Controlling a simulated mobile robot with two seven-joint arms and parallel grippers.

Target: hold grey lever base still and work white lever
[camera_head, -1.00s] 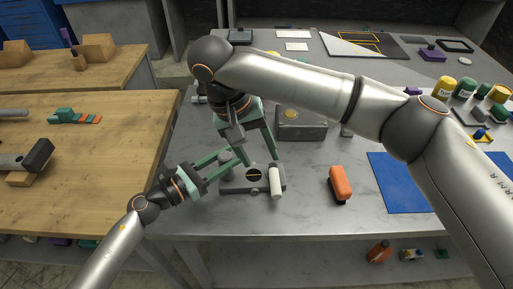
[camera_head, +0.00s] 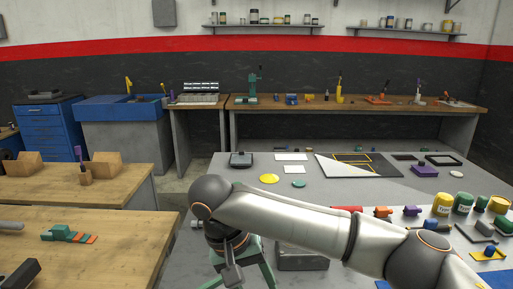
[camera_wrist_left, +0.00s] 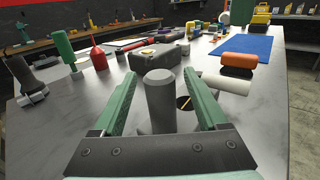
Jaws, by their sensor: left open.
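In the left wrist view the grey post (camera_wrist_left: 160,103) of the lever base stands upright between the two green fingers of my left gripper (camera_wrist_left: 163,105). The fingers are apart, with visible gaps to the post. The white lever (camera_wrist_left: 225,83) lies beyond the right finger, which hides part of the base and its dark disc with a yellow line. In the head view the lever base and my left gripper are out of frame. My right gripper (camera_head: 244,272) is at the bottom edge there, green fingers spread, tips cut off.
An orange-handled thing (camera_wrist_left: 239,60) lies just behind the white lever. A grey metal box (camera_wrist_left: 155,57) stands behind the post; its top also shows in the head view (camera_head: 300,258). A blue mat (camera_wrist_left: 248,44) is beyond. Red and green tools stand at left.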

